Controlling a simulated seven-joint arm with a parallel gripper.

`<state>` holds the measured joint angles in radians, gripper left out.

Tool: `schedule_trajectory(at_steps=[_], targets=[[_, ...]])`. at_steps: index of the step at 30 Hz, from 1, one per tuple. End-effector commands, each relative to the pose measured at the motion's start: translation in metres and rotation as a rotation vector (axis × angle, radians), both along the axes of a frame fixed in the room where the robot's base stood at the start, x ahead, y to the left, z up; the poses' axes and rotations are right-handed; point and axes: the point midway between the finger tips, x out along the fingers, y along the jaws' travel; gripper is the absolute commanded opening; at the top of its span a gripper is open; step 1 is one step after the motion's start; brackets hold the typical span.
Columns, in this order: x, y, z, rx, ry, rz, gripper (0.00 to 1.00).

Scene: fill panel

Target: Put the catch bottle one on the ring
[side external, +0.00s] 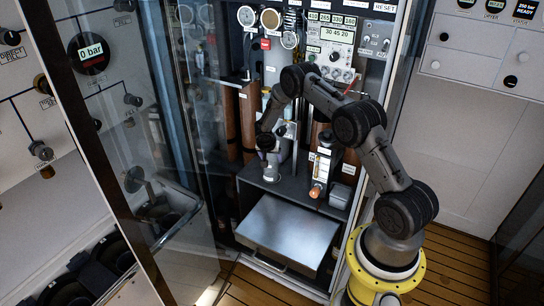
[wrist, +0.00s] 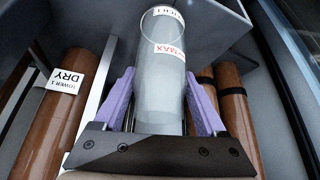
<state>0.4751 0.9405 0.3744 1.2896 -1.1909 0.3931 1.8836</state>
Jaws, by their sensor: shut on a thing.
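The catch bottle (wrist: 158,85) is a pale grey, translucent cylinder with a red-lettered MAX label and another label near its far end. My gripper (wrist: 160,105) has its two purple fingers shut on it, one on each side, in the wrist view. In the side view, my gripper (side external: 270,158) is low inside the open cabinet, above the dark shelf. A pale grey rounded piece shows just below it, but the bottle's outline is hard to make out there. I cannot clearly pick out the ring in either view.
Brown towers stand at both sides in the wrist view, the left tower (wrist: 48,125) labelled DRY. A tube with an orange end (side external: 317,190) and a grey box (side external: 341,196) stand to the right on the shelf. A metal drawer (side external: 288,233) sticks out below. A glass door (side external: 125,150) stands left.

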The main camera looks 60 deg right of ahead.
Motion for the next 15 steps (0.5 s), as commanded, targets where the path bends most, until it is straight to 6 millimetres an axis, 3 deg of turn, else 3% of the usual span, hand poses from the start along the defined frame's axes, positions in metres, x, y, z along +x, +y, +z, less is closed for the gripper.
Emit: schedule_trajectory(at_steps=[4,15], targets=[[0.005,-0.020,-0.001,0.000,-0.001,-0.003,0.17],[0.005,-0.017,-0.006,0.000,0.000,0.000,0.17]])
